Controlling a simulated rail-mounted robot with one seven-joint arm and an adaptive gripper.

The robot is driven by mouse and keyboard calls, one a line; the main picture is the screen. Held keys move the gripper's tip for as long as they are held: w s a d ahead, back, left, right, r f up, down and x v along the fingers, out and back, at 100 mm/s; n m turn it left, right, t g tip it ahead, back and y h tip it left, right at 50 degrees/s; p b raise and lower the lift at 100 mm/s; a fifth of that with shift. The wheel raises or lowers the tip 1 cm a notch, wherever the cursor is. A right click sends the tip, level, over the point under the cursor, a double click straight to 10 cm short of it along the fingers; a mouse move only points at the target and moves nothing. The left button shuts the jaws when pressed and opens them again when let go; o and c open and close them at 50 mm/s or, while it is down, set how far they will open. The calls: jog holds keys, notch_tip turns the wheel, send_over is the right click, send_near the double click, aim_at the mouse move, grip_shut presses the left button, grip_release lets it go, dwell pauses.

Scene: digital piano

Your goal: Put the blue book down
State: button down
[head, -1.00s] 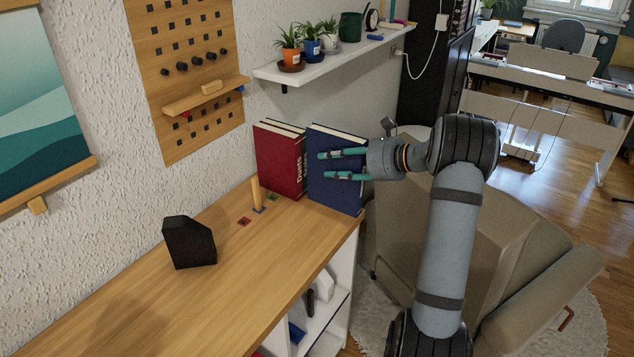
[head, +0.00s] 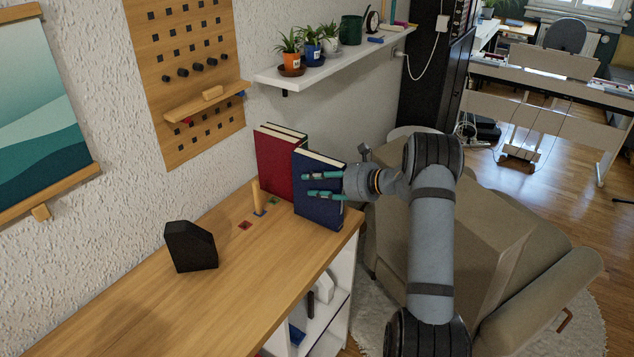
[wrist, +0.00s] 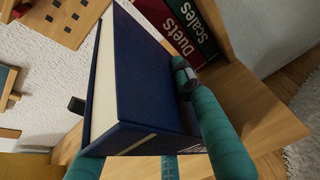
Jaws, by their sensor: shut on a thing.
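My gripper (head: 306,185) is shut on the blue book (head: 320,210), with teal fingers across its cover. The book stands nearly upright above the right end of the wooden top, in front of the red books. I cannot tell whether its lower edge touches the wood. In the wrist view the blue book (wrist: 150,80) fills the middle between my fingers, its pale page edges to the left.
A wooden peg (head: 257,197) stands on the wooden top (head: 240,290) left of the books. A black angular block (head: 190,247) sits farther left. A white wall shelf (head: 330,66) with plants hangs above. A beige armchair (head: 480,240) stands to the right.

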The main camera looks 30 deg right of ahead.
jog(key=c, duration=1.7)
grip_release()
jog(key=shift+f, duration=0.2)
jog(key=o, duration=0.4)
jog(key=shift+r, duration=0.1)
jog(key=shift+o, duration=0.5)
jog(key=b+v, duration=0.3)
jog(key=v, duration=0.9)
jog(key=shift+a, duration=0.1)
